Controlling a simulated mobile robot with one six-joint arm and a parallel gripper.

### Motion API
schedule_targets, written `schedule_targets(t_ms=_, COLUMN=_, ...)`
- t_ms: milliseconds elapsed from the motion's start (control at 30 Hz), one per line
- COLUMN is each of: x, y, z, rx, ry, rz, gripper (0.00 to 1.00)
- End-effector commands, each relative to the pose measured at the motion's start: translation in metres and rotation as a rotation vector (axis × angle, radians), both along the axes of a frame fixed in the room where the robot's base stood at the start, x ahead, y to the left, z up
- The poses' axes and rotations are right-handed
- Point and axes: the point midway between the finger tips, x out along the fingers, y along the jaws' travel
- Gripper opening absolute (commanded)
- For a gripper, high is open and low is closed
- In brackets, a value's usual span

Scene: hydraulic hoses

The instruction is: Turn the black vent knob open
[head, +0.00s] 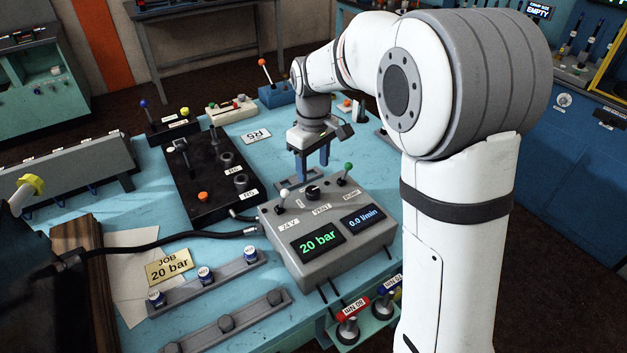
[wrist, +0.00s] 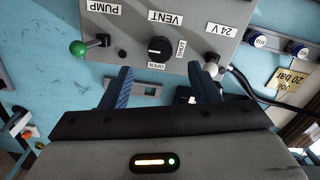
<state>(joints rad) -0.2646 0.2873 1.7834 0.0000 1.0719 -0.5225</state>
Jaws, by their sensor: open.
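The black vent knob (head: 313,192) sits on top of the grey control box (head: 345,255), between a white-tipped lever and a green-tipped lever. In the wrist view the knob (wrist: 160,49) is round, with a small pale mark on it. OPEN is printed at its lower side and another small label at its right; I cannot tell exactly which way the mark points. My gripper (head: 312,161) points down just behind the box in the head view. In the wrist view its blue fingers (wrist: 161,72) are spread apart and empty, with the knob beyond the gap between the tips.
The green-tipped lever (wrist: 78,47) and the white-tipped lever (wrist: 210,68) flank the knob closely. The box's displays (head: 319,242) read 20 bar and 0.0 l/min. A black valve plate (head: 205,180) lies left of my gripper. A black hose (head: 165,240) runs to the box's left side.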

Motion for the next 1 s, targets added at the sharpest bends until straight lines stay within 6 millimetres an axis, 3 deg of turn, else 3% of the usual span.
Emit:
schedule_targets(t_ms=300, x=-0.001, y=-0.001, z=-0.048, rx=-0.001, ry=0.004, rz=-0.002, gripper=0.55)
schedule_targets(t_ms=500, x=-0.001, y=-0.001, z=-0.069, rx=0.0, ry=0.001, rz=-0.002, gripper=0.55)
schedule_targets(t_ms=833, x=-0.001, y=-0.001, z=-0.072, rx=0.0, ry=-0.001, rz=-0.003, gripper=0.54)
schedule_targets(t_ms=1000, x=-0.001, y=-0.001, z=-0.072, rx=0.0, ry=-0.001, rz=-0.003, gripper=0.41)
